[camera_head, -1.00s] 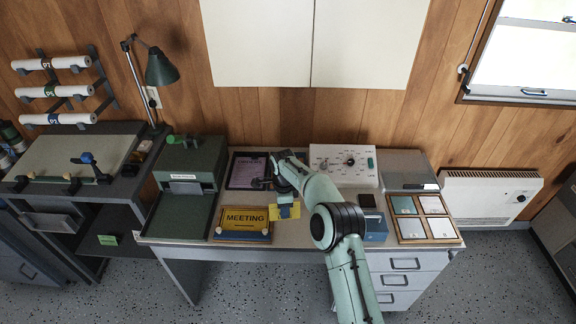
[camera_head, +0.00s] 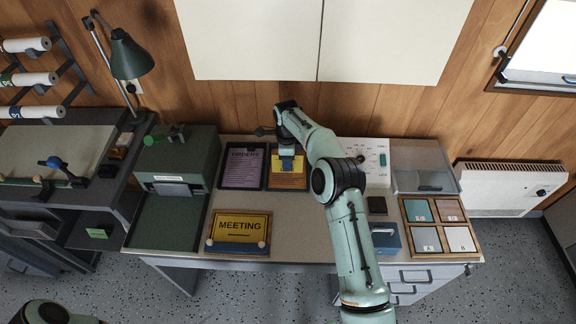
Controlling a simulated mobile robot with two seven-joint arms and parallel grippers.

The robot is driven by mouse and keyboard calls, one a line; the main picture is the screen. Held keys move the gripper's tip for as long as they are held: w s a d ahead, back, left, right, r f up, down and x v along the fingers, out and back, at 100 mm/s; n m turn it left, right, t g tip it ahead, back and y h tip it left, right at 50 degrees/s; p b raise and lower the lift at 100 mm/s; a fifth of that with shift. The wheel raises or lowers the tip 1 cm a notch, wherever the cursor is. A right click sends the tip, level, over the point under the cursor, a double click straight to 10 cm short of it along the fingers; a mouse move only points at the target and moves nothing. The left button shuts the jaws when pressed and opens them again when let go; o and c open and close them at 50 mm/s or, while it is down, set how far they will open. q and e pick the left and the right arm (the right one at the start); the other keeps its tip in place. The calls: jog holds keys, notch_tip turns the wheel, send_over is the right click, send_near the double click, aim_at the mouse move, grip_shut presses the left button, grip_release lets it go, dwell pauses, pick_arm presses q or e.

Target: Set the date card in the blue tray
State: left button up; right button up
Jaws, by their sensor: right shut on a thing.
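My right gripper (camera_head: 287,154) is at the back of the desk, shut on a small yellow card that I take to be the date card. The gripper hides most of it, and any print on it is unreadable. It is over the upper part of a dark-framed orange sheet (camera_head: 287,183); I cannot tell whether they touch. A yellow MEETING card (camera_head: 238,226) lies at the front left on a board whose blue edge (camera_head: 236,251) shows below it. A blue box-like thing (camera_head: 386,239) stands right of my right arm. My left gripper is out of view.
A dark-framed purple sheet (camera_head: 244,166) lies left of the orange one. A green machine (camera_head: 178,165) stands at the left, a white control panel (camera_head: 373,160) behind my arm. A wooden tray of swatches (camera_head: 440,252) is at right. The desk's front middle (camera_head: 298,228) is clear.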

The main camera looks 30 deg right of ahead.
jog(key=f, duration=0.5)
jog(key=shift+s+a+f, duration=0.1)
jog(key=shift+s+f, duration=0.15)
jog(key=shift+f, duration=0.1)
jog(key=shift+w+f, duration=0.1)
jog(key=shift+f, duration=1.75)
jog(key=o, duration=1.1)
jog(key=shift+r, duration=0.1)
notch_tip(320, 180, up, 12)
jog(key=shift+f, duration=0.1)
